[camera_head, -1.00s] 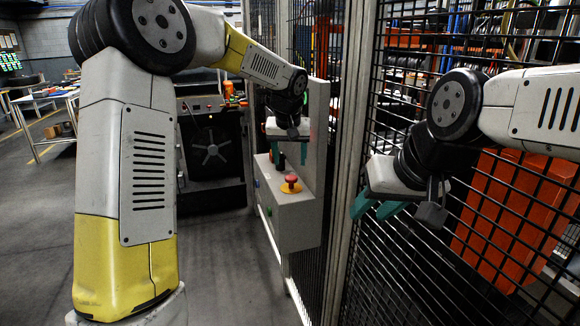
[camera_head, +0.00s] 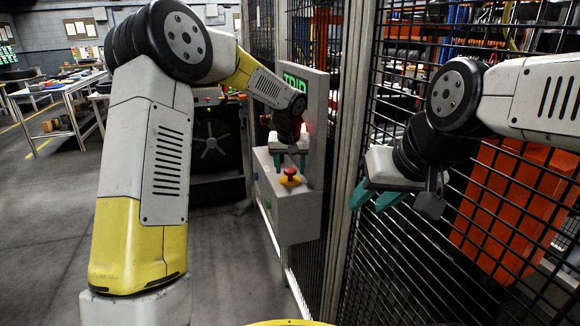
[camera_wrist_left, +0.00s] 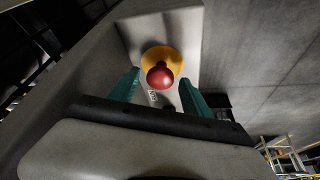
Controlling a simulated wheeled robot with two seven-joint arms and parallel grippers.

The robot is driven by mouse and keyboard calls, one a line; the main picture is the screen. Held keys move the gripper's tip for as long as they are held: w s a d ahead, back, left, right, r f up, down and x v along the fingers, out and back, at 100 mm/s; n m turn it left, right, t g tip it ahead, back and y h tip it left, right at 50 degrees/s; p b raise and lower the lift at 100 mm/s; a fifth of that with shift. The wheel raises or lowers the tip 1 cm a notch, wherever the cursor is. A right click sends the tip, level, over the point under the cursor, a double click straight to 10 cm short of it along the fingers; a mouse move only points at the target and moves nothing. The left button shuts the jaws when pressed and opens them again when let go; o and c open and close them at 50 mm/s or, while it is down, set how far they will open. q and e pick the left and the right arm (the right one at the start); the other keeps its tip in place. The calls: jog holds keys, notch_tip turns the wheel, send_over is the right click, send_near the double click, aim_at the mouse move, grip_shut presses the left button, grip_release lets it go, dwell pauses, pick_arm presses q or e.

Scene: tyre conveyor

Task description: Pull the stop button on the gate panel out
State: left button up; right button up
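My right gripper (camera_head: 371,202) is open and empty, in front of the mesh fence.
A frame post (camera_head: 347,150) stands right of the panel. Black mesh fence (camera_head: 395,270) fills the right side, with an orange bin (camera_head: 515,200) behind it. Open grey floor (camera_head: 225,270) lies left of the panel. A work table (camera_head: 60,100) stands far left.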

pick_arm(q)
grip_shut()
jog(key=shift+r, duration=0.75)
jog(key=shift+o, duration=0.8)
grip_release()
jog(key=v, duration=0.7)
jog(key=shift+r, duration=0.4)
jog(key=shift+s, duration=0.15)
